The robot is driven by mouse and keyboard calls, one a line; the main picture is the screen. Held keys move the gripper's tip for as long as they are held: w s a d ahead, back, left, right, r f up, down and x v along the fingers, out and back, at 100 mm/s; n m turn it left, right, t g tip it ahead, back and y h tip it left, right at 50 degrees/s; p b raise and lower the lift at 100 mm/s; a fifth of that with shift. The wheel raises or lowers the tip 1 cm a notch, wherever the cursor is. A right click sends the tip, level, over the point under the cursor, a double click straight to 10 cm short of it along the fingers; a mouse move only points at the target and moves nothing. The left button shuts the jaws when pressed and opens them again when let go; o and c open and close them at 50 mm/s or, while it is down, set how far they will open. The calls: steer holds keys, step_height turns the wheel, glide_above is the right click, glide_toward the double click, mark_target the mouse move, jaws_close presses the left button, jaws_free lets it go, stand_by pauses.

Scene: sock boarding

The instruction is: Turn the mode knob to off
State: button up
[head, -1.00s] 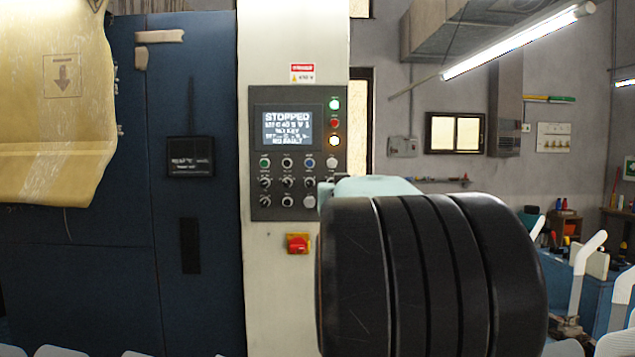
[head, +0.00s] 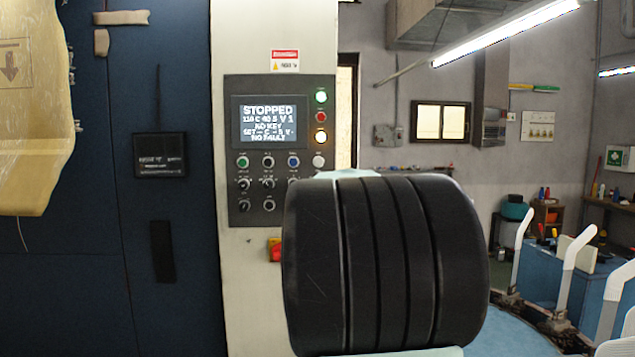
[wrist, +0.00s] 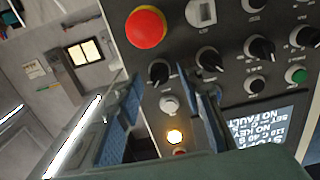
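The control panel (head: 279,100) stands on a pale column and carries small black knobs in rows below its screen (head: 270,121). In the wrist view the panel appears upside down, with a black knob (wrist: 158,73) near the fingertips and further black knobs (wrist: 208,60) (wrist: 260,48) beside it. The labels are too small to read, so I cannot tell which is the mode knob. My gripper (wrist: 162,84) is open and empty, its two blue fingers spread in front of the panel. In the head view my black arm hides the gripper and the panel's lower right corner.
A large red button (wrist: 147,27) and a white switch (wrist: 200,12) are close to the fingers. The screen reads STOPPED, NO KEY and NO FAULT. An amber lamp (wrist: 174,136) is lit. A blue cabinet (head: 95,260) stands left of the column.

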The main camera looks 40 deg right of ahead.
steer(key=shift+w+d, duration=0.1)
steer(key=shift+w, duration=0.05)
jaws_close()
steer(key=shift+f+n+b, duration=0.1)
steer(key=shift+n+b, duration=0.3)
steer(key=shift+b, duration=0.2)
steer(key=n+b, duration=0.5)
steer(key=n, duration=0.3)
steer(key=shift+b, duration=0.35)
